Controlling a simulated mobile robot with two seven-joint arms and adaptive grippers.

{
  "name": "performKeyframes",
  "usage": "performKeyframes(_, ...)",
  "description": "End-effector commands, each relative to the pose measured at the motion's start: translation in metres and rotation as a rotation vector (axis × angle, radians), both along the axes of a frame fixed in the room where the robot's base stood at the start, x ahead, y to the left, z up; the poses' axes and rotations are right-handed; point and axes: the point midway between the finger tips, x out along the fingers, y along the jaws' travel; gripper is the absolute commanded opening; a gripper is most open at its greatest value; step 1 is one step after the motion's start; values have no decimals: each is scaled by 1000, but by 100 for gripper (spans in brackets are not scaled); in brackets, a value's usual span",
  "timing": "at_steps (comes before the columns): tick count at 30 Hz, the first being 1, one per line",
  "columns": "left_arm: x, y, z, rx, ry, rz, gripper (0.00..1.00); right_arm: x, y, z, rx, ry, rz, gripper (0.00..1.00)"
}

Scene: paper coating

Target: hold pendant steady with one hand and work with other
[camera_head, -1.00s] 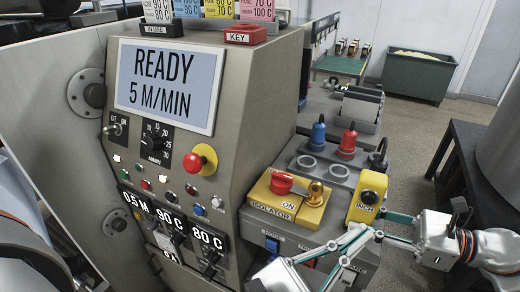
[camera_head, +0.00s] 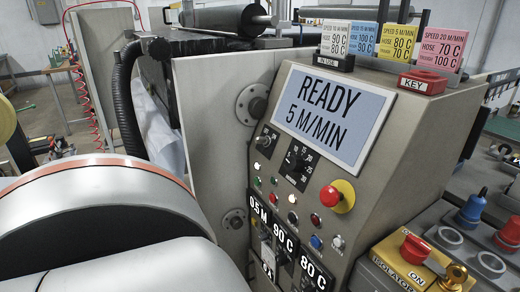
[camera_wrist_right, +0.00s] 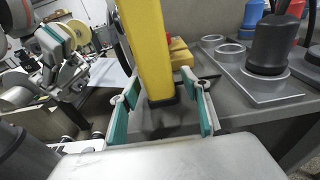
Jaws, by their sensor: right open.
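The yellow pendant (camera_wrist_right: 146,50) stands upright in the right wrist view. My right gripper (camera_wrist_right: 158,88) is open, with its teal-padded fingers on either side of the pendant's lower end. A gap shows at the right finger; contact at the left finger is unclear. Another gripper with teal pads, my left gripper (camera_wrist_right: 62,42), shows at the upper left of that view; whether its fingers are closed is unclear. The head view shows neither gripper nor the pendant. It shows the control panel with its READY 5 M/MIN display (camera_head: 333,116).
The yellow isolator (camera_head: 416,262) with its red handle is at the lower right. Colored setting cards (camera_head: 394,42) and a red KEY block (camera_head: 423,83) stand on the panel top. Grey sockets (camera_wrist_right: 256,85) lie right of the pendant.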

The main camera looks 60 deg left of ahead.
Motion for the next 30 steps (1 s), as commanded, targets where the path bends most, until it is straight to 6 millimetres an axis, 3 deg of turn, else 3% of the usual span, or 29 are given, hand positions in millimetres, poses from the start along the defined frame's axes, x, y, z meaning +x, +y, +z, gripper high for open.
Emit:
performKeyframes(5,0,0,0,0,0,0,0,1,-13,1,-3,1,-2,47)
performKeyframes(19,0,0,0,0,0,0,0,0,-100,9,-3,0,-3,47)
performKeyframes(24,0,0,0,0,0,0,0,0,-116,11,-1,1,-1,47)
performKeyframes(30,0,0,0,0,0,0,0,0,-120,12,0,0,0,47)
